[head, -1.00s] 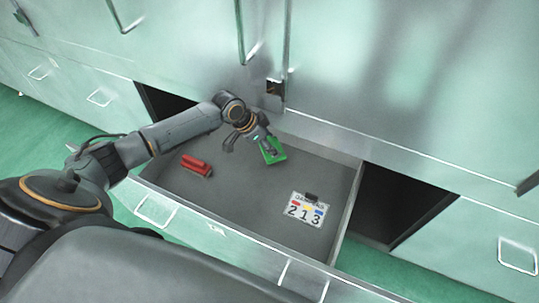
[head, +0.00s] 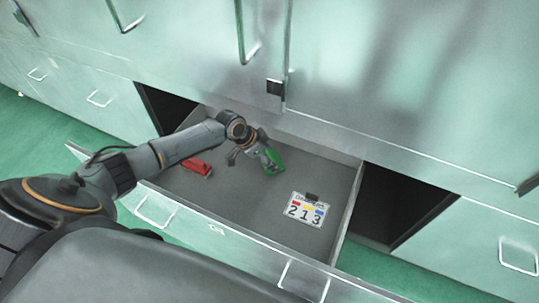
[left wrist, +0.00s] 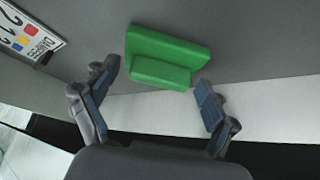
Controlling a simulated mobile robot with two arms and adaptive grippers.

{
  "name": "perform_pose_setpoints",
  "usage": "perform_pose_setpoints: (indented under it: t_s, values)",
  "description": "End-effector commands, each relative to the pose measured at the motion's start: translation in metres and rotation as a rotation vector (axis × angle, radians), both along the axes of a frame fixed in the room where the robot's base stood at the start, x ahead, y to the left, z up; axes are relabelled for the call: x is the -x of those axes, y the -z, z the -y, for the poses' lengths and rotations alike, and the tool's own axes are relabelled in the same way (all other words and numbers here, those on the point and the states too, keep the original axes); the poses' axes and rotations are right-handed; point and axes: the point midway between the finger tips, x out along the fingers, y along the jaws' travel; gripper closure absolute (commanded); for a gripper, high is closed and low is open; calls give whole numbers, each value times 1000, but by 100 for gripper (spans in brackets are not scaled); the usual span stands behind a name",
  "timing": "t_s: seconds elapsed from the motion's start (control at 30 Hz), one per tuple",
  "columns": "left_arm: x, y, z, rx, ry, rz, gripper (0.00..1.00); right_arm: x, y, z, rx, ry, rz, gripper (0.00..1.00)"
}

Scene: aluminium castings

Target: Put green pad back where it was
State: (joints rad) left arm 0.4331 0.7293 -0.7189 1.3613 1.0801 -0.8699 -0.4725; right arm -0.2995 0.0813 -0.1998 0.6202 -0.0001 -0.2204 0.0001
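The green pad (head: 275,162) is in the open drawer, near its back and partly covered by my left gripper (head: 254,158) in the head view. In the left wrist view the green pad (left wrist: 168,45) is a flat plate with a raised block on its near side. My left gripper (left wrist: 157,75) is open there, with a finger on either side of the pad's near part and small gaps beside it. Whether the pad rests fully on the drawer floor is hard to tell. My right gripper is not in view.
The grey drawer (head: 245,205) also holds a red block-like object (head: 197,167) at left, partly behind my arm, and a white card (head: 306,210) with numbers and a black clip at right. The drawer floor between them is clear. Pale green cabinet fronts (head: 400,80) stand behind.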

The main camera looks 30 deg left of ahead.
Motion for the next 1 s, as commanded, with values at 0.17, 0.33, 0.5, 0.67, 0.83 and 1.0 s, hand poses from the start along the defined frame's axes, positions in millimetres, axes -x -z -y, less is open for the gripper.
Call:
perform_pose_setpoints:
  t_s: [0.17,0.33,0.5,0.67,0.83,1.0]
  values:
    - [0,-1,0,0,0,1,14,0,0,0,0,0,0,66]
    - [4,-13,-5,0,0,2,14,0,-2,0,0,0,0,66]
    - [17,-42,-17,-3,2,3,14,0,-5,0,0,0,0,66]
    - [30,-72,-28,-3,1,3,14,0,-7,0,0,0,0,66]
    - [40,-94,-36,-2,1,2,14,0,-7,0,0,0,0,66]
    - [44,-104,-39,0,1,1,14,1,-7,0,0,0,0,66]
